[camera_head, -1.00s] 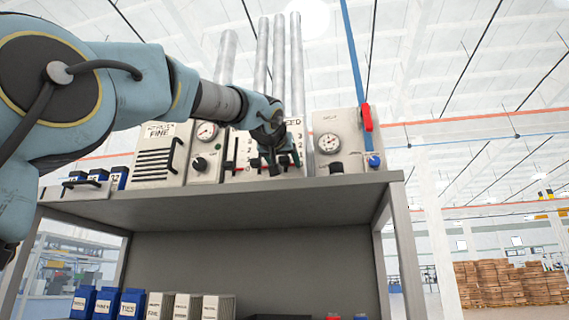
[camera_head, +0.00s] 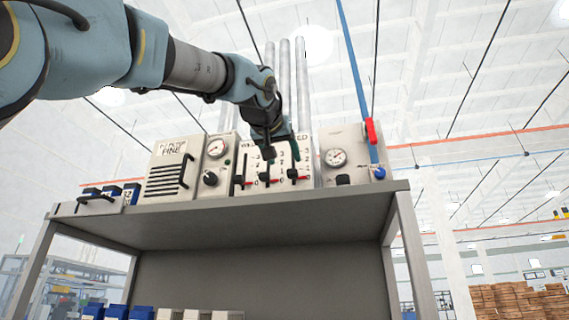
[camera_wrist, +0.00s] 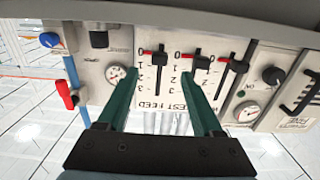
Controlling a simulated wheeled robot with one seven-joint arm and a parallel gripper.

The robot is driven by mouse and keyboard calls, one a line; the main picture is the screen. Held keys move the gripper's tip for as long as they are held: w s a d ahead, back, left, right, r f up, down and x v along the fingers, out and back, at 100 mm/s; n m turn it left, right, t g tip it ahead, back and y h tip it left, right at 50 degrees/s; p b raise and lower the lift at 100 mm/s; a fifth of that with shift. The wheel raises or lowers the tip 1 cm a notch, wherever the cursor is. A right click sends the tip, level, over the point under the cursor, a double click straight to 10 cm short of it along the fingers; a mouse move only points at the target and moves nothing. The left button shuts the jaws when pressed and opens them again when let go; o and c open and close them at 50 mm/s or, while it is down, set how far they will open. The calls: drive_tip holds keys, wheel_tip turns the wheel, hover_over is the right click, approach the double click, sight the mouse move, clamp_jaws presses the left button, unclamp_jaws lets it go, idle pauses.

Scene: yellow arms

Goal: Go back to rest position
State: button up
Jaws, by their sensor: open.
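My gripper (camera_head: 279,153) is in front of the lever panel (camera_head: 283,148) on top of the grey shelf, with nothing between its fingers. In the wrist view its two green fingers (camera_wrist: 162,84) are spread apart, and the panel shows upside down beyond them. The panel has three black slide levers with red pointers: a left one (camera_head: 238,180), a middle one (camera_head: 264,176) and a right one (camera_head: 292,174). All three pointers sit low on their scales, near 0. The gripper covers part of the panel's upper area in the head view.
The grey shelf (camera_head: 230,226) carries a louvred box (camera_head: 165,172), a knob-and-gauge panel (camera_head: 215,165), another gauge box (camera_head: 350,155) and a red valve handle (camera_head: 371,131) on a blue pipe. Blue and white boxes stand below. Cardboard stacks (camera_head: 510,300) are far right.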

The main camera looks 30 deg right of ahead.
idle(0.4)
drive_tip(key=w+a+f+n+g+y, duration=0.1)
drive_tip(key=w+a+f+y, duration=0.4)
drive_tip(key=f, duration=0.8)
drive_tip(key=w+a+f+n+g+y, duration=0.1)
drive_tip(key=w+a+f+g, duration=0.15)
drive_tip(key=w+f, duration=0.8)
drive_tip(key=w+a+f+n+g+y, duration=0.1)
drive_tip(key=w+a+f+y, duration=0.2)
drive_tip(key=f, duration=1.4)
drive_tip(key=s+a+f+n+g+y, duration=0.1)
drive_tip(key=s+a+f+g, duration=0.1)
drive_tip(key=a+f, duration=0.65)
drive_tip(key=s+a+f+n+g+y, duration=0.1)
drive_tip(key=s+a+f, duration=0.1)
drive_tip(key=a+f, duration=0.65)
drive_tip(key=s+a+f+n+g, duration=0.1)
drive_tip(key=s+a+f+g, duration=0.1)
drive_tip(key=s+a+f, duration=0.2)
drive_tip(key=s+a+f+n+g+y, duration=0.1)
drive_tip(key=s+a+f, duration=0.3)
drive_tip(key=s+f, duration=0.4)
wheel_tip(320, 180, down, 4)
drive_tip(key=shift+s+r+g, duration=0.2)
drive_tip(key=shift+s+g, duration=0.05)
drive_tip(key=shift+g, duration=0.3)
